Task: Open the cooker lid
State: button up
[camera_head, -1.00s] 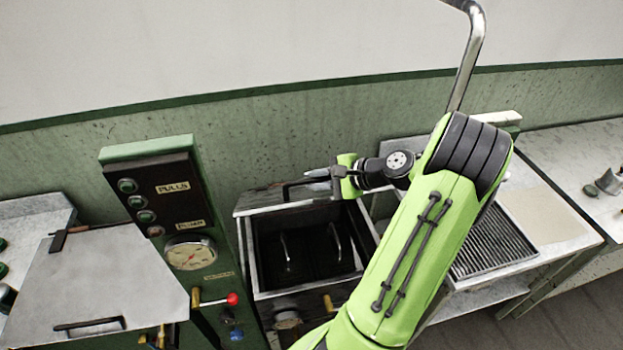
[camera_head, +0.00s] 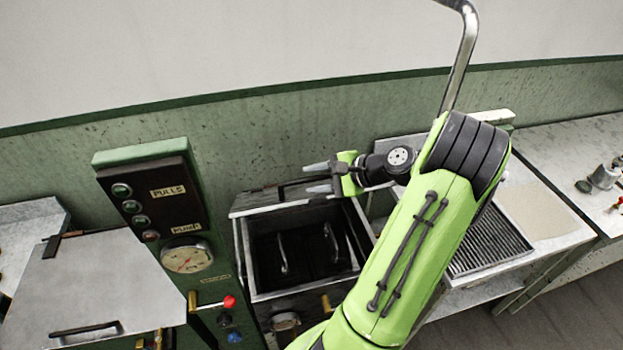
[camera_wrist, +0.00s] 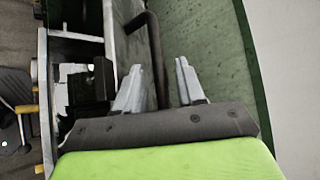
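The cooker basin (camera_head: 252,262) in the middle stands uncovered, with its dark inside and two metal handles showing. Its lid (camera_head: 262,198) is raised at the back edge, seen nearly edge-on. The lid's dark bar handle (camera_head: 290,187) runs along it; it also shows in the wrist view (camera_wrist: 156,50). My gripper (camera_head: 318,178) is open, with its two fingertips apart, at the right end of the handle. In the wrist view the handle passes between the spread fingers (camera_wrist: 160,82), with gaps; I cannot tell how deep it lies. Nothing is gripped.
A panel with a gauge (camera_head: 187,258) and a red-knobbed lever (camera_head: 229,302) stands left of the basin. Farther left is a closed metal lid (camera_head: 110,280) with a bar handle. A ribbed tray (camera_head: 487,243) and counter lie right. The wall is close behind.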

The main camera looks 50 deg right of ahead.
jog(key=v, duration=0.6)
jog(key=shift+s, duration=0.15)
jog(key=shift+c, duration=0.3)
